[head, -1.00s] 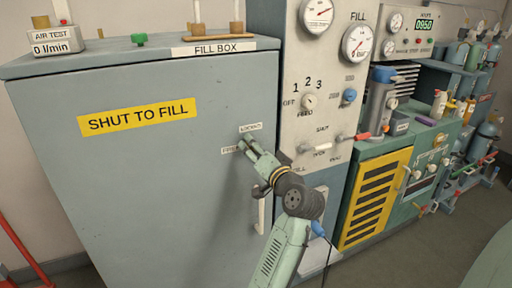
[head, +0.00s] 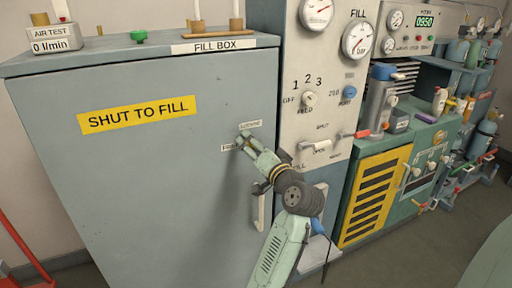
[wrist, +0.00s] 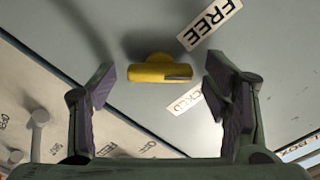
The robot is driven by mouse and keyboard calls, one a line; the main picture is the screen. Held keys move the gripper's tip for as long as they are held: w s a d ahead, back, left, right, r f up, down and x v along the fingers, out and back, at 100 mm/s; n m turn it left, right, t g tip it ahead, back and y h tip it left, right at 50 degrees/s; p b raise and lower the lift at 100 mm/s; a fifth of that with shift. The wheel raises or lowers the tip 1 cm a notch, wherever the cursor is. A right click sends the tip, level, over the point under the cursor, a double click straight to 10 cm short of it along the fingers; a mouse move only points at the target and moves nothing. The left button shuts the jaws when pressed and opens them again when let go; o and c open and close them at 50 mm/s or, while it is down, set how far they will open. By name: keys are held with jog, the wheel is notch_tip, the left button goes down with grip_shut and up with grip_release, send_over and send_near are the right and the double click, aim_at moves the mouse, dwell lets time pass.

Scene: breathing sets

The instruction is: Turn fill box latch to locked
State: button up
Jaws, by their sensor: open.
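The fill box latch (wrist: 160,70) is a yellow bar knob on the grey fill box door (head: 150,170). In the wrist view it lies nearly crosswise, with a grey mark at its right end. A FREE label (wrist: 209,24) is at its upper right, and a LOCKED label (wrist: 187,103) is below its right end. My gripper (head: 244,139) is open at the door. Its two fingers stand on either side of the latch in the wrist view, with visible gaps. In the head view my gripper hides the latch, between the LOCKED label (head: 250,124) and the FREE label (head: 230,148).
A pale door handle (head: 259,210) is below my gripper, close to my arm. The fill panel (head: 318,100) with gauges and knobs stands at the right of the box. A yellow slotted panel (head: 375,197) is farther right. The door left of my gripper is clear.

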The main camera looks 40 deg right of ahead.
jog(key=v, duration=1.2)
dwell(0.4)
